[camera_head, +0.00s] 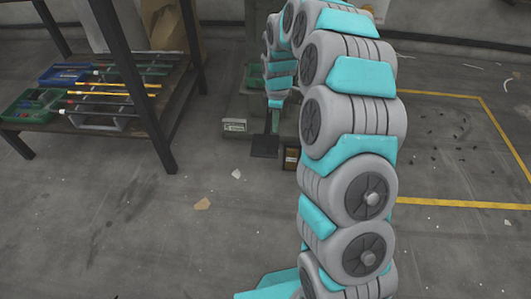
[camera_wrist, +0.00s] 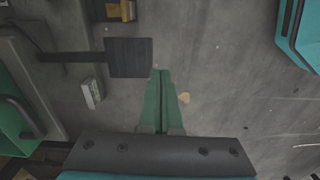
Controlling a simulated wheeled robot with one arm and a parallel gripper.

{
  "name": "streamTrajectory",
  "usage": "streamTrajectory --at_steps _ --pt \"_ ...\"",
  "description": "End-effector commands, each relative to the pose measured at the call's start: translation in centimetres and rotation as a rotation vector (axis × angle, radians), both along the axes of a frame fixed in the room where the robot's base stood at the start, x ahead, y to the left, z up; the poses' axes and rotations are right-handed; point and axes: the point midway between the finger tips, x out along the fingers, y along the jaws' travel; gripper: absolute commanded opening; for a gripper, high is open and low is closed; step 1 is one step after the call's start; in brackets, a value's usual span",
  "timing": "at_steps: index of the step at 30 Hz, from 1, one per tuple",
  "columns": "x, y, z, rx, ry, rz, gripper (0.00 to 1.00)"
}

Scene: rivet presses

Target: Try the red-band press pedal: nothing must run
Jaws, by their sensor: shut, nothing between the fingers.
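A dark flat pedal plate (camera_wrist: 128,57) shows in the wrist view, on a bar that runs off to the left. In the head view the pedal (camera_head: 265,146) lies low in front of the grey-green press (camera_head: 246,106), which is partly hidden by my arm. My gripper (camera_wrist: 161,71) has its two green fingers together, with nothing between them. In the wrist view the fingertips appear just below and right of the plate's lower right corner; I cannot tell their height over it or any contact. No red band can be made out.
A workbench (camera_head: 120,118) with bins and rods is at left. Floor in front is mostly clear, with scraps (camera_head: 203,204). Yellow floor lines (camera_head: 460,204) lie at right.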

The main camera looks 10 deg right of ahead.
Motion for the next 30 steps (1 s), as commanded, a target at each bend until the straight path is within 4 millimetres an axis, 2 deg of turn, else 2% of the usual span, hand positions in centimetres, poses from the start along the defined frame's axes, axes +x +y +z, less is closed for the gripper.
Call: streamTrajectory --at_steps 1,5,22,26,30 --pt "0.5 -0.2 -1.0 -0.002 -0.001 0.014 0.0" --pt "1.4 -0.5 -1.8 -0.006 -0.009 0.041 0.0" --pt "1.6 -0.6 -2.6 -0.008 -0.008 0.048 0.0" --pt "1.5 -0.6 -3.8 -0.008 -0.005 0.048 0.0" --pt "1.4 -0.6 -6.0 -0.007 -0.001 0.048 0.0"
